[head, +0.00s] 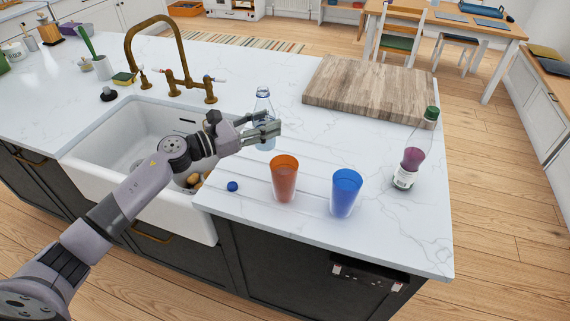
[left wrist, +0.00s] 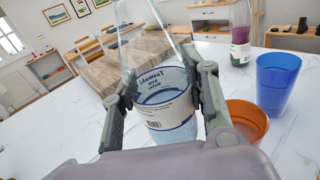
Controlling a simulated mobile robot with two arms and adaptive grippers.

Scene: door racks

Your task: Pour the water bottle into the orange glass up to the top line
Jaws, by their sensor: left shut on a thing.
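My left gripper (head: 266,134) is shut on the clear water bottle (head: 263,104), which stands upright over the counter just behind and left of the orange glass. In the left wrist view the bottle (left wrist: 165,105) shows its label between my fingers. I cannot tell whether its base touches the counter. The orange glass (head: 284,180) stands upright on the counter; in the left wrist view its rim (left wrist: 250,112) shows partly behind my gripper. I cannot make out the line or any water in it. My right gripper is not in view.
A blue glass (head: 346,193) stands right of the orange one. A bottle with purple liquid (head: 412,160) stands further right. A small blue cap (head: 232,186) lies near the sink (head: 125,128). A wooden board (head: 365,88) lies behind. The counter between the glasses and board is clear.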

